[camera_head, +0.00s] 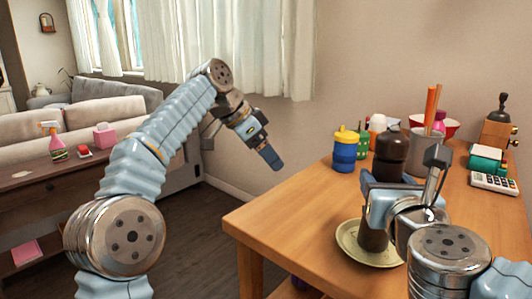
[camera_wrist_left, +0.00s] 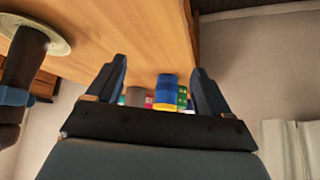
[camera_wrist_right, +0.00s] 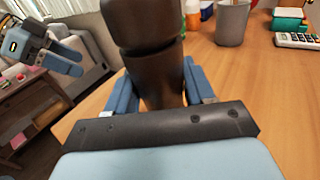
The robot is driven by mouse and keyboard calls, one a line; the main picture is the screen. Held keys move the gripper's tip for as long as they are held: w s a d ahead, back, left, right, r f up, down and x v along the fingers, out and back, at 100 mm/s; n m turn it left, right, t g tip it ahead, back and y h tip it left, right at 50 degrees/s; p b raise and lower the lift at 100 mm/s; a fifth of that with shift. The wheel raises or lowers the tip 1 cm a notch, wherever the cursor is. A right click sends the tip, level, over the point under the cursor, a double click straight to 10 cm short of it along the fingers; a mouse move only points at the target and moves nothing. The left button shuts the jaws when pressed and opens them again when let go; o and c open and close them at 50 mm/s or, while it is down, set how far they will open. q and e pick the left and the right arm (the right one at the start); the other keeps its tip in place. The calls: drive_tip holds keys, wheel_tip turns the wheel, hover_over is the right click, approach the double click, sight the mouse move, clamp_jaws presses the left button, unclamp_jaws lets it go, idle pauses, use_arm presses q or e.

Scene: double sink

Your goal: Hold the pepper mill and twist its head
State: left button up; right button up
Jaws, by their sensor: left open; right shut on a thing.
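The dark brown pepper mill (camera_head: 391,145) stands upright over a pale plate (camera_head: 352,243) near the front of the wooden table. My right gripper (camera_head: 375,195) is shut on the mill's body below its head. The right wrist view shows the mill (camera_wrist_right: 148,50) between the two blue fingers (camera_wrist_right: 160,92). My left gripper (camera_head: 270,158) is open and empty, in the air left of the table and apart from the mill. In the left wrist view nothing is between its fingers (camera_wrist_left: 158,85) up close, and the mill (camera_wrist_left: 22,65) shows at the left edge.
Behind the mill stand a blue and yellow container (camera_head: 345,150), a grey cup (camera_head: 425,155) with orange sticks, and a red bowl (camera_head: 448,128). A calculator (camera_head: 493,182) lies at the right. The table's front left corner is clear.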

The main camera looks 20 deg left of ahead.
idle(0.3)
use_arm(q)
drive_tip(key=m+t+h, duration=0.2)
drive_tip(key=t+h, duration=0.3)
drive_tip(key=h, duration=0.5)
approach(402, 140)
drive_tip(key=w+a, duration=0.1)
drive_tip(key=w, duration=0.1)
drive_tip(key=x, duration=0.8)
drive_tip(key=f+x, duration=0.1)
drive_tip(key=x, duration=0.3)
drive_tip(key=shift+w+a, duration=0.15)
drive_tip(key=shift+a, duration=0.05)
